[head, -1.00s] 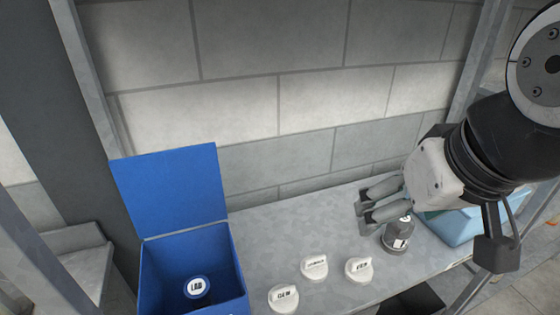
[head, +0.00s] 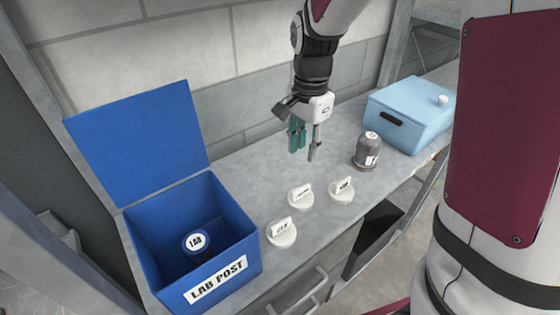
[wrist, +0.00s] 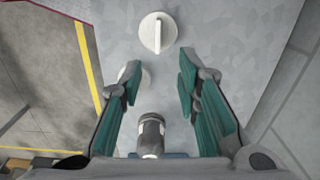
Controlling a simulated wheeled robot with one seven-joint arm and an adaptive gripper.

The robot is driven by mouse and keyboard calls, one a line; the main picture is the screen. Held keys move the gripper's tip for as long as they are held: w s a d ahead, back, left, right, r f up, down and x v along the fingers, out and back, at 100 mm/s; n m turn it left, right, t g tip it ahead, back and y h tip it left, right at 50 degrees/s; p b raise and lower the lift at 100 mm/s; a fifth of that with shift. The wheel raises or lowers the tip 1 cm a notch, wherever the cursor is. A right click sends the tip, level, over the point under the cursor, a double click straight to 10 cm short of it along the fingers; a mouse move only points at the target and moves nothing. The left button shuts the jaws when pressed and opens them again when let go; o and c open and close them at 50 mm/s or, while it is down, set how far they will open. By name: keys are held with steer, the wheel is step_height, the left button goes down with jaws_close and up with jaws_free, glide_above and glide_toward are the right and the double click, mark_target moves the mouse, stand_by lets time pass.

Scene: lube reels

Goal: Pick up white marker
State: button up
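Three white round pieces with raised, labelled grips stand on the grey bench in the head view: a front-left one (head: 282,234), a middle one (head: 300,196) and a right one (head: 342,191). I cannot tell which is the white marker. My gripper (head: 304,150) is open and empty, pointing down above the bench, behind the white pieces. In the wrist view its spread fingers (wrist: 160,78) frame bare bench. One white piece (wrist: 158,34) lies beyond the fingertips, and another is partly hidden by the left finger.
A dark grey labelled jar (head: 367,152) stands right of my gripper; it also shows in the wrist view (wrist: 151,128). A light blue box (head: 412,112) is farther right. An open blue LAB POST box (head: 240,248) holds a piece labelled LAB (head: 196,242).

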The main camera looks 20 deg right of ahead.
mark_target(302, 188)
step_height(302, 188, down, 15)
steer(key=shift+s+r+p, duration=0.15)
steer(key=shift+r+p, duration=0.05)
steer(key=shift+p, duration=0.2)
jaws_close()
